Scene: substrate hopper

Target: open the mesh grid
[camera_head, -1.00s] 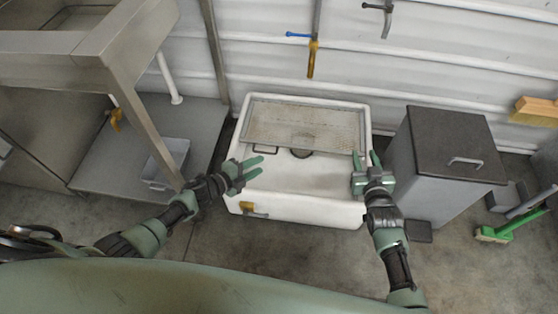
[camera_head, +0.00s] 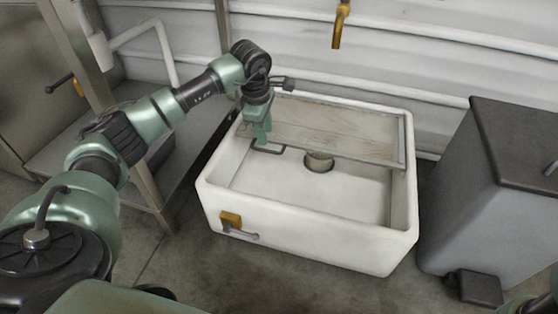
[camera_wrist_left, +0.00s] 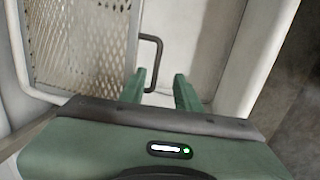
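The mesh grid (camera_head: 335,132) lies flat across the back part of a white sink (camera_head: 320,238), and its near edge carries a dark wire handle (camera_head: 268,149) at the left. In the left wrist view the mesh (camera_wrist_left: 80,45) and the handle (camera_wrist_left: 153,62) show close up. My left gripper (camera_head: 263,134) points down at the handle. Its two green fingers (camera_wrist_left: 165,92) are apart, with the lower end of the handle by the left finger. I cannot tell whether they touch. My right gripper is out of view; only a bit of my right arm shows at the bottom right corner.
A grey bin (camera_head: 505,185) with a dark lid and pedal stands right of the sink. A steel table (camera_head: 150,190) with a low shelf is at the left. A brass tap (camera_head: 340,25) hangs above the back. The sink's front basin is empty around a drain (camera_head: 319,162).

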